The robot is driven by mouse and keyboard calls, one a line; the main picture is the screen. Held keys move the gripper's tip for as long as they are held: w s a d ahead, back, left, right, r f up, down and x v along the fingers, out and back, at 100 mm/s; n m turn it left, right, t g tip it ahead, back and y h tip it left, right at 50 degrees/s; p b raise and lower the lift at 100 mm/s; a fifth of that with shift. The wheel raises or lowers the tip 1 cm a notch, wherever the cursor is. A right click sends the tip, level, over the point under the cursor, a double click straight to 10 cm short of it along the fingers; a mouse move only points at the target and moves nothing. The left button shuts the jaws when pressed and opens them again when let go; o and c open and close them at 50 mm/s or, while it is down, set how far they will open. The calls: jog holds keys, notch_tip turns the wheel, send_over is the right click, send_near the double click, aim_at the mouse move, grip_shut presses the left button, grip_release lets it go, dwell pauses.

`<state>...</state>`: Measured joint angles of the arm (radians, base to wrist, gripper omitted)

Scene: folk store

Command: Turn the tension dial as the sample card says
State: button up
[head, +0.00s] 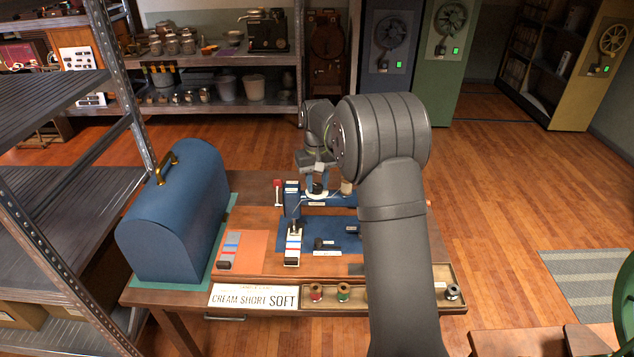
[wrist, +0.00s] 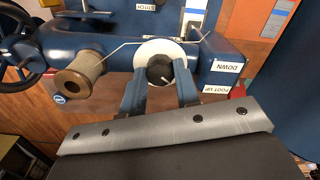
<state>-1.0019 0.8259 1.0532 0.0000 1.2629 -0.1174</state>
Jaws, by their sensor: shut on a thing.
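The tension dial (wrist: 158,70) is a black knob with a white pointer mark on a white disc, on the side of the blue sewing machine (wrist: 115,42). The mark points to the lower right in the wrist view. My gripper (wrist: 161,78) has one finger on each side of the knob and is shut on it. In the head view my gripper (head: 317,186) is over the machine, and my arm hides part of it. The sample card (head: 254,297) lies at the table's front edge and reads "CREAM SHORT SOFT".
A thread spool (wrist: 78,83) and a handwheel (wrist: 17,50) are left of the dial. "DOWN" and "FOOT UP" labels (wrist: 216,89) are right. A blue domed case (head: 172,225) stands at the table's left. A tray (head: 395,305) holds several spools.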

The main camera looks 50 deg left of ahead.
aim_at(317, 185)
jog(key=shift+n, duration=0.6)
jog(key=o, duration=1)
jog(key=shift+c, duration=0.2)
notch_tip(317, 185, up, 18)
jog(key=shift+f, duration=0.25)
notch_tip(317, 185, down, 18)
jog(key=shift+r, duration=0.2)
dwell(0.5)
jog(key=shift+r, duration=0.15)
